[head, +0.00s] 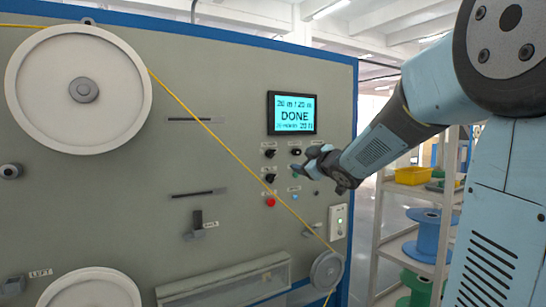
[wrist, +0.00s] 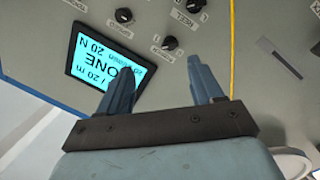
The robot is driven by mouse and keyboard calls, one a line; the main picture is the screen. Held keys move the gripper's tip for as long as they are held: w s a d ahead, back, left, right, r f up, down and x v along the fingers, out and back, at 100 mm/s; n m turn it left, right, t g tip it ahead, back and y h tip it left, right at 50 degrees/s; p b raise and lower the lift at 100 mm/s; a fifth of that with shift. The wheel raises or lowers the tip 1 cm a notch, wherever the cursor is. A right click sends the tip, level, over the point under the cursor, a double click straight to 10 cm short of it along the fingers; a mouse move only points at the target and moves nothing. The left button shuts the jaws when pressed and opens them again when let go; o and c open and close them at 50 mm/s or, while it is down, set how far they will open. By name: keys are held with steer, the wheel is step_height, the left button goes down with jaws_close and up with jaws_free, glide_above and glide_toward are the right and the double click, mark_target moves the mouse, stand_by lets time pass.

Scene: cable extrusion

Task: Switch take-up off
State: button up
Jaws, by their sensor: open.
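Several black rotary knobs sit on the grey panel below the screen; in the head view one knob (head: 270,153) is at upper left of the group and another knob (head: 270,178) is below it. Their labels are too small to read there, so I cannot tell which is take-up. The wrist view, upside down, shows a near knob (wrist: 169,42), and a second knob (wrist: 123,15) by the screen. My gripper (head: 308,161) is in front of the controls, its fingers apart and empty. In the wrist view the fingertips (wrist: 160,64) lie either side of the near knob, apparently short of it.
The screen (head: 292,113) reads DONE, 20 m / 20 m. A red button (head: 270,202) is below the knobs. A yellow cable (head: 220,142) runs diagonally across the panel from the large wheel (head: 78,88) to a small pulley (head: 326,270). Shelving (head: 412,189) stands right.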

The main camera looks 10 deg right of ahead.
mark_target(274, 155)
steer(key=w+a+y, duration=0.1)
steer(key=w+a, duration=0.1)
steer(key=w, duration=0.3)
steer(key=w+a+n, duration=0.1)
steer(key=w, duration=0.4)
steer(key=w+a+n+y, duration=0.1)
steer(key=w+a, duration=0.1)
steer(key=w, duration=0.3)
steer(key=shift+w+a+y, duration=0.1)
steer(key=shift+a+y, duration=0.2)
steer(key=shift+a, duration=0.05)
steer(key=shift+c, duration=0.5)
steer(key=c, duration=1)
steer(key=shift+o, duration=0.2)
